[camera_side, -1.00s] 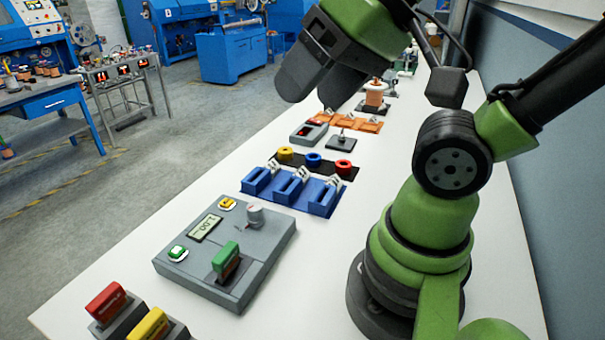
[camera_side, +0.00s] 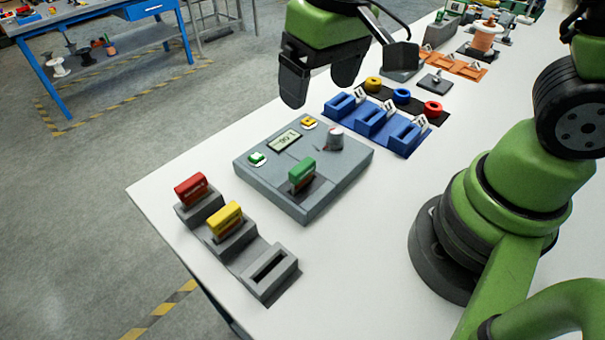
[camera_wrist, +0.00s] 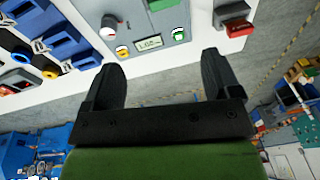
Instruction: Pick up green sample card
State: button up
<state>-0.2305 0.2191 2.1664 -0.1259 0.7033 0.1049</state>
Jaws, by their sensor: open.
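The green sample card (camera_side: 301,173) stands upright in a slot of the grey control box (camera_side: 245,172). In the wrist view a green piece (camera_wrist: 162,4) at the top edge appears to be this card, mostly cut off. My gripper (camera_side: 320,98) is open and empty, above and behind the box in the side view, apart from the card. In the wrist view its two fingers (camera_wrist: 161,62) are spread, with the box's display between and beyond them. The box also carries a grey knob, a yellow button and a green button.
A grey holder (camera_side: 256,290) in front of the box has an empty slot and holds a red card (camera_side: 191,189) and a yellow card (camera_side: 226,219). Blue fixtures (camera_side: 371,124) and colored rings stand behind the box. White table is clear right of it.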

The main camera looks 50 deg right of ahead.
aim_at(302, 165)
jog(key=shift+n+g+h, duration=0.4)
jog(key=shift+n+g, duration=0.2)
jog(key=shift+g, duration=0.2)
jog(key=f, duration=0.3)
jog(key=a+f, duration=0.1)
jog(key=f, duration=0.3)
jog(key=w+f, duration=0.1)
jog(key=f, duration=0.2)
jog(key=shift+a+f, duration=0.25)
jog(key=shift+a, duration=0.15)
jog(key=shift+w+a+f, duration=0.1)
jog(key=shift+f, duration=3)
jog(key=shift+c, duration=0.5)
jog(key=c, duration=1)
jog(key=shift+r, duration=0.1)
notch_tip(302, 165, up, 10)
jog(key=shift+r, duration=2.45)
